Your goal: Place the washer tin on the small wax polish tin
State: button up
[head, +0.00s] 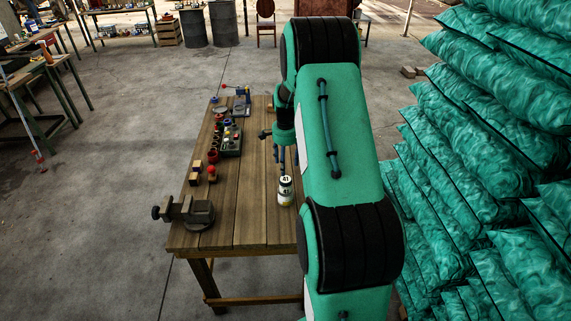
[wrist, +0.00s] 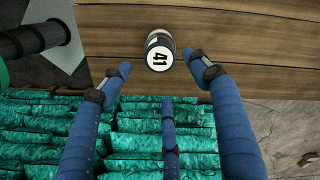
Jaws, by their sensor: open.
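A small white tin marked 41 (head: 285,190) stands upright on the wooden table, right of its middle, in the head view. I cannot tell whether it is one tin or two stacked, nor whether it is the washer tin or the wax polish tin. In the wrist view its round white lid (wrist: 160,56) shows at the top centre, with a dark band round the body. My gripper (wrist: 158,68) is open and empty, its blue fingertips on either side of the lid and apart from it. In the head view my arm hides part of the table.
The wooden table (head: 240,225) carries a vise (head: 195,212) at the front left, a dark tray of small parts (head: 230,143), red and wooden pieces and a blue tool (head: 241,105) at the back. Green sacks (head: 470,140) are piled right of the table. The table's front middle is clear.

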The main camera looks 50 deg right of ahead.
jog(key=shift+a, duration=0.1)
jog(key=s+a+r+n+t+h, duration=0.2)
jog(key=a+r+n, duration=0.6)
jog(key=a+r, duration=1.75)
jog(key=s+a+r+n+t, duration=0.1)
jog(key=s+a+n, duration=0.2)
jog(key=s+a, duration=0.4)
jog(key=s+a+r+n+t+y, duration=0.1)
jog(key=s+a+r+n, duration=0.1)
jog(key=s+a, duration=0.6)
jog(key=s+a+r+n+t+y, duration=0.1)
jog(key=s+a+r+n, duration=0.1)
jog(key=s+a+n, duration=0.3)
jog(key=s+a, duration=0.2)
jog(key=s, duration=0.1)
jog(key=shift+a+t, duration=0.25)
jog(key=shift+t, duration=0.05)
jog(key=shift+s+f, duration=0.1)
jog(key=shift+f, duration=0.1)
notch_tip(320, 180, down, 13)
jog(key=b, duration=1.3)
